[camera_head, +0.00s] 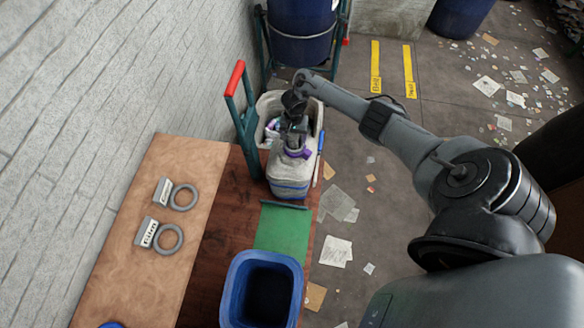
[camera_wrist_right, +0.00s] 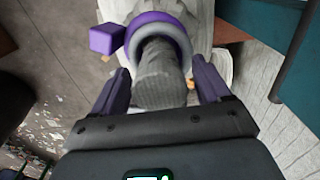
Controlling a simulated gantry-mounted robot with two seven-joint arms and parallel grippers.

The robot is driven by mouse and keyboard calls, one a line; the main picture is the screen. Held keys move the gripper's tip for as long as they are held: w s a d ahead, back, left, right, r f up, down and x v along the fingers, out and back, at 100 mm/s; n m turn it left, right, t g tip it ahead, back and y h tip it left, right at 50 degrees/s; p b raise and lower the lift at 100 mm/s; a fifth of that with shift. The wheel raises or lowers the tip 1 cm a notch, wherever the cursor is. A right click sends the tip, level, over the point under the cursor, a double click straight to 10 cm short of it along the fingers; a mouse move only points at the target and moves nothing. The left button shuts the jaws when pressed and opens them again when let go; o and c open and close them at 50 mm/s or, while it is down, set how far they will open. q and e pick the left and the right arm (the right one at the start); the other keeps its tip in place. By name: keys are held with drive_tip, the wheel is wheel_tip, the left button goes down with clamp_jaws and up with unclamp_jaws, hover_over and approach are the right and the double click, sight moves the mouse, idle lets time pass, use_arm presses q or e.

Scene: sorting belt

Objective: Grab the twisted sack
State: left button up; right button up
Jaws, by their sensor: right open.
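The twisted sack (camera_head: 289,177) is a whitish bag with blue stripes near its base, standing upright at the far end of the table. Its twisted grey neck (camera_wrist_right: 161,75) shows in the right wrist view with a purple and grey ring around it and a purple block (camera_wrist_right: 106,38) at the side. My right gripper (camera_head: 293,145) is over the top of the sack. In the right wrist view its fingers (camera_wrist_right: 162,88) are open, one on each side of the neck. Whether they touch it I cannot tell. My left gripper is not in view.
A whitish bin (camera_head: 267,105) with items stands behind the sack, beside a teal frame with a red handle (camera_head: 235,78). Two grey rings with labels (camera_head: 167,237) lie at left.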

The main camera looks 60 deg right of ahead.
drive_tip(key=shift+f, duration=0.25)
clamp_jaws()
idle(0.3)
drive_tip(key=shift+r, duration=0.1)
